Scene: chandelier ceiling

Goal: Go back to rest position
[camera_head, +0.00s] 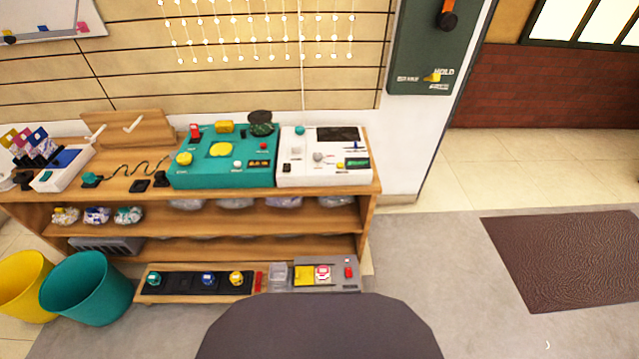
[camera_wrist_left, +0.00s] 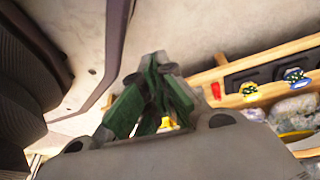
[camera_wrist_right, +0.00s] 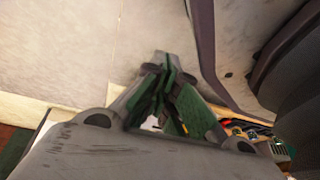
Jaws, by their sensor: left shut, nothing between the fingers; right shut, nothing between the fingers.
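My left gripper (camera_wrist_left: 153,92) shows in the left wrist view, with green pads on its fingers. It is shut with nothing between the fingers, close beside my own body. My right gripper (camera_wrist_right: 166,85) shows in the right wrist view, also shut and empty beside my body. Neither gripper nor arm shows in the head view. The dark rounded shape at the bottom of the head view is part of me.
A wooden shelf unit (camera_head: 205,215) stands ahead, bearing a teal panel (camera_head: 240,174) and a white panel (camera_head: 297,175). A yellow bin (camera_head: 25,290) and teal bin (camera_head: 88,290) stand at left. Grey floor (camera_head: 430,260) is clear at right, before a brown mat (camera_head: 570,262).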

